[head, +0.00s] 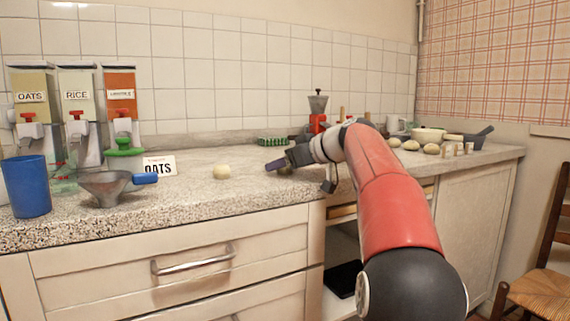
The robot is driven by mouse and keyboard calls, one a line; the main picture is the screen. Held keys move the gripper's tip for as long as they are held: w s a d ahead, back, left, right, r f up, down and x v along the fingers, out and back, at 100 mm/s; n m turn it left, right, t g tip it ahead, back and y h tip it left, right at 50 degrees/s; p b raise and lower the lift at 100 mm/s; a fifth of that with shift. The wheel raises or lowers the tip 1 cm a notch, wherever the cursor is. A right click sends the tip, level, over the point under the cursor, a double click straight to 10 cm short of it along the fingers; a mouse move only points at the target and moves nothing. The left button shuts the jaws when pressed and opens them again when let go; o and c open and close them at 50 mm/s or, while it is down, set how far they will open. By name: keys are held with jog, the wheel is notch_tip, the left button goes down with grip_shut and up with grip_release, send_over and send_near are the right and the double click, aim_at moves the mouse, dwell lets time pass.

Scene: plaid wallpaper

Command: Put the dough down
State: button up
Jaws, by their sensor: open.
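My gripper (270,165) is open. It hangs low over the speckled countertop (245,200), pointing left, with the red arm reaching in from the right. A pale round dough ball (221,172) lies on the countertop to the left of the gripper, apart from it. Several more dough balls (431,149) lie farther right on the counter, near a bowl.
A red grinder (318,122) and green object (272,141) are behind the gripper. A wooden chair (540,287) is at lower right.

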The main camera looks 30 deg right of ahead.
jog(key=shift+s+d+r, duration=0.1)
jog(key=shift+s+r, duration=0.05)
jog(key=shift+r, duration=0.1)
jog(key=v, duration=1.1)
jog(key=shift+s+d, duration=0.1)
jog(key=shift+s, duration=0.2)
